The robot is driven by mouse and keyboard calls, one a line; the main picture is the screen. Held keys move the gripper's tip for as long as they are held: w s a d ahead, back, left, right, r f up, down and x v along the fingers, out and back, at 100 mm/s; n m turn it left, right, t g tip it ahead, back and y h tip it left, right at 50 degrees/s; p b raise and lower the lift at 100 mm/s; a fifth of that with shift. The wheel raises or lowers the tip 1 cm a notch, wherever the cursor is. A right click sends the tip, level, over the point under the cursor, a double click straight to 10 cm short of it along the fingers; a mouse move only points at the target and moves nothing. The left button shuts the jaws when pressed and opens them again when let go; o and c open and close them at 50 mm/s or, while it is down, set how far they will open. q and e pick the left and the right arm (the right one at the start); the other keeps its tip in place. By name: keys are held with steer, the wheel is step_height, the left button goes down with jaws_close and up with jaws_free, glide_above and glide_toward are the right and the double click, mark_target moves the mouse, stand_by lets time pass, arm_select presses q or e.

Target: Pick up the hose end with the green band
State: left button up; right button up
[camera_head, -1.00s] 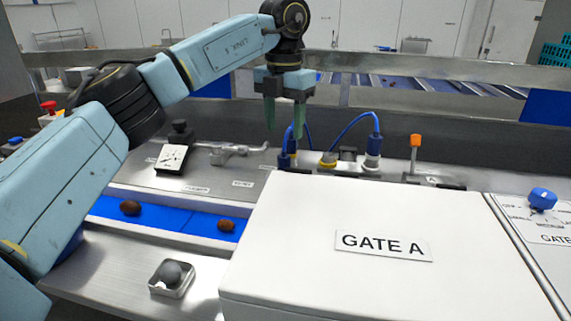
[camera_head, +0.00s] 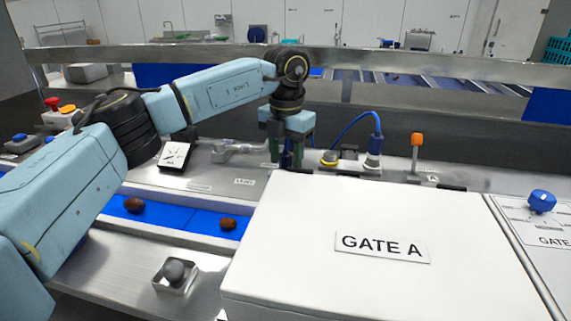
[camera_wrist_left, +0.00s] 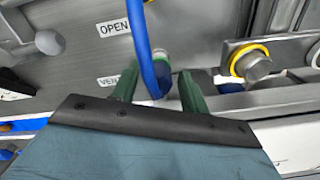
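My left gripper (camera_head: 286,154) is lowered over the back of the bench, just behind the white box. In the left wrist view its two green fingers (camera_wrist_left: 157,92) stand apart. A blue hose (camera_wrist_left: 144,45) runs down between them. A pale hose end with a green band (camera_wrist_left: 161,62) shows just beyond the fingertips, partly covered by the hose. The fingers look apart from it; contact cannot be told. In the head view the gripper mostly hides this hose (camera_head: 287,156). My right gripper is not in view.
A yellow-ringed fitting (camera_head: 329,158) is close on the right; it also shows in the left wrist view (camera_wrist_left: 250,62). Another blue hose end (camera_head: 374,148) and an orange-topped lever (camera_head: 417,143) stand farther right. The white GATE A box (camera_head: 380,205) fills the front. Dates lie on the blue belt (camera_head: 180,214).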

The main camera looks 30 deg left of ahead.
arm_select(q)
jaws_close()
steer(key=shift+r, duration=0.15)
